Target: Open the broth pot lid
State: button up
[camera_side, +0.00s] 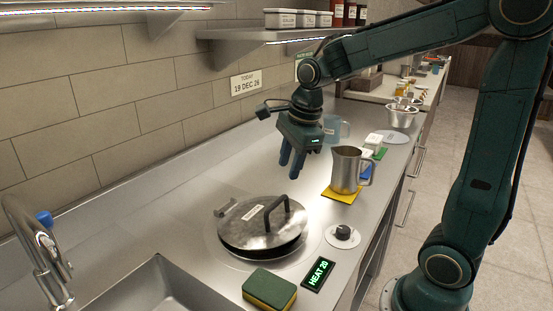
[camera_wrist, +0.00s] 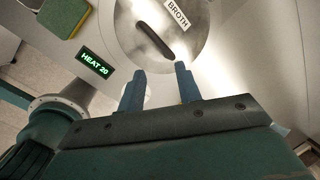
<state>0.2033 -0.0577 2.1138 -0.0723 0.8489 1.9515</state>
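The broth pot's round metal lid (camera_side: 246,226) lies closed over the pot sunk in the steel counter, with a dark bar handle (camera_side: 277,209) standing up from it. In the wrist view the lid (camera_wrist: 190,45) carries a "BROTH" label (camera_wrist: 177,15), and its dark handle (camera_wrist: 155,41) lies beyond my fingertips. My gripper (camera_side: 291,164) hangs above the counter, behind and above the lid, fingers pointing down. Its two blue fingers (camera_wrist: 160,72) are apart with nothing between them. They do not touch the handle. The pot's inside is hidden.
A metal pitcher (camera_side: 345,171) stands on a yellow mat (camera_side: 341,196) to the right of the lid. A knob (camera_side: 343,233), a "HEAT 20" display (camera_side: 318,273) and a sponge (camera_side: 269,289) lie in front. A sink (camera_side: 150,290) and faucet (camera_side: 40,245) are at left. A shelf (camera_side: 265,38) hangs above.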

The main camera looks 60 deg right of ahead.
jog(key=shift+c, duration=0.2)
jog(key=c, duration=0.7)
jog(key=m, duration=0.2)
jog(key=s+f+m+t, duration=0.1)
jog(key=m, duration=0.1)
jog(key=s+m, duration=0.1)
jog(key=m, duration=0.1)
jog(key=shift+s+d+f+t, duration=0.2)
jog(key=shift+f+t, duration=0.1)
jog(key=shift+f, duration=0.05)
jog(key=m, duration=0.2)
jog(key=s+f+m+t, duration=0.1)
jog(key=m, duration=0.1)
jog(key=s+m, duration=0.1)
jog(key=m, duration=0.1)
jog(key=shift+f, duration=0.15)
